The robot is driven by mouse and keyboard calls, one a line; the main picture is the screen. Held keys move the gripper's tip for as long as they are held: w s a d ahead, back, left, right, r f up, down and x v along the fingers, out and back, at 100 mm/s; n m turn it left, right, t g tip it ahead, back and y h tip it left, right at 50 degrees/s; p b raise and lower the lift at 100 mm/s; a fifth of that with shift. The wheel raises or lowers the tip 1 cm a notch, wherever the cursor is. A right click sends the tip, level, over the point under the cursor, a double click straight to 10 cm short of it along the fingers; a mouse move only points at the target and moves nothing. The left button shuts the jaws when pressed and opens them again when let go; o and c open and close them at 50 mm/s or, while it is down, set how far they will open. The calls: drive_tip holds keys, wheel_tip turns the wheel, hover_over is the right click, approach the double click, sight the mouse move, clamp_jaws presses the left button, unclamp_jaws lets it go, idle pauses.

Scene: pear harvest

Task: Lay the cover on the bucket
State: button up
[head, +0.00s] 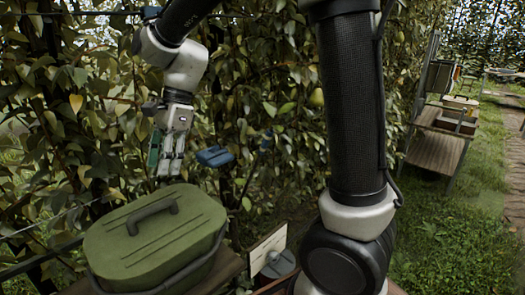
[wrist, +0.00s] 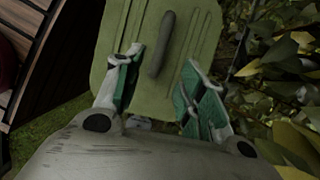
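The green cover (head: 170,232) lies on top of the green bucket (head: 192,277), its raised grip bar upward; it looks seated, though the far rim is hard to see. The cover also fills the upper middle of the wrist view (wrist: 112,48), with its dark grip bar (wrist: 161,45) running lengthwise. My gripper (head: 165,174) points down over the far side of the cover. In the wrist view my gripper (wrist: 161,68) has its two fingers spread apart, with nothing between them but the view of the cover. Whether the fingertips touch the cover I cannot tell.
A leafy pear hedge stands close behind the bucket, with blue clippers (head: 215,157) beside my gripper. A small sign board (head: 267,250) stands right of the bucket. A wooden bench (head: 440,140) stands farther right by a grassy path. Slatted wood (wrist: 45,60) shows at left in the wrist view.

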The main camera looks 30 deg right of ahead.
drive_tip(key=s+d+r+n+t+h, duration=0.2)
drive_tip(key=s+d+n, duration=0.5)
drive_tip(key=d, duration=0.6)
drive_tip(key=s+d+r+n+t+h, duration=0.2)
drive_tip(key=s+d+n+t, duration=0.1)
drive_tip(key=s+d+n, duration=0.4)
drive_tip(key=s+d, duration=0.3)
drive_tip(key=d, duration=0.4)
drive_tip(key=shift+s+d+r+n+t, duration=0.2)
drive_tip(key=shift+s+n+t, duration=0.1)
drive_tip(key=shift+s, duration=0.1)
